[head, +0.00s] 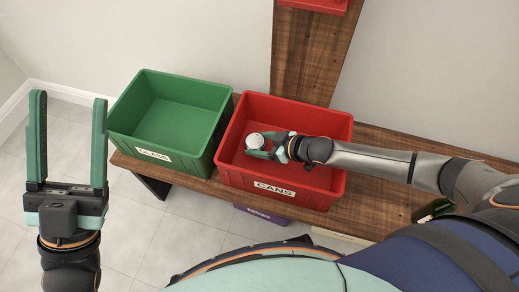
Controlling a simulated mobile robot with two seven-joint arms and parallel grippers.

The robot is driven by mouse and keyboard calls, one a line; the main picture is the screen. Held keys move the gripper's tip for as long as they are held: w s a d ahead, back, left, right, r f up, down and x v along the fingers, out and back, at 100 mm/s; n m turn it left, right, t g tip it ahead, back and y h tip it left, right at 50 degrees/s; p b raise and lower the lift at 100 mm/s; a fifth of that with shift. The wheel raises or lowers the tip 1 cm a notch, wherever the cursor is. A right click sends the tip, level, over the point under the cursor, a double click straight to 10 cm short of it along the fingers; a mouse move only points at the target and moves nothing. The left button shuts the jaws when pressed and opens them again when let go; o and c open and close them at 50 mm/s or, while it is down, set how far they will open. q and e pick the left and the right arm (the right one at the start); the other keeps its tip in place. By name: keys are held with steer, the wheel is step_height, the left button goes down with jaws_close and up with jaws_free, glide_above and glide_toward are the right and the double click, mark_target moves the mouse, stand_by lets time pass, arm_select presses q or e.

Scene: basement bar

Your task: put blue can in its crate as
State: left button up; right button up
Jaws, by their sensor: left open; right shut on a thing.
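The red crate (238,125) labelled CANS stands on a wooden bench. My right gripper (265,146) reaches over it from the right and is shut on a can (255,140) at the crate's left part. Only the can's pale round end shows clearly; its side is mostly hidden, so I cannot confirm the blue. I cannot tell if the can touches the crate floor. My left gripper (70,128) is open and empty, pointing up at the far left, away from the crates.
A green crate (122,108) labelled GLASS stands close to the left of the red one and looks empty. A wooden upright (308,65) rises behind the red crate. A purple object (262,214) lies below the bench. A dark green object (432,209) lies on the bench at right.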

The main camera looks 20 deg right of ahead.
step_height(320, 180, down, 3)
steer(key=shift+f+b, duration=0.2)
steer(key=shift+b, duration=0.5)
arm_select(q)
steer(key=shift+s+f, duration=0.1)
steer(key=shift+f, duration=0.5)
arm_select(e)
steer(key=shift+r, duration=0.1)
arm_select(q)
steer(key=shift+d+f+b, duration=0.1)
steer(key=shift+f+b, duration=0.2)
steer(key=shift+f, duration=0.1)
arm_select(e)
steer(key=shift+f, duration=0.65)
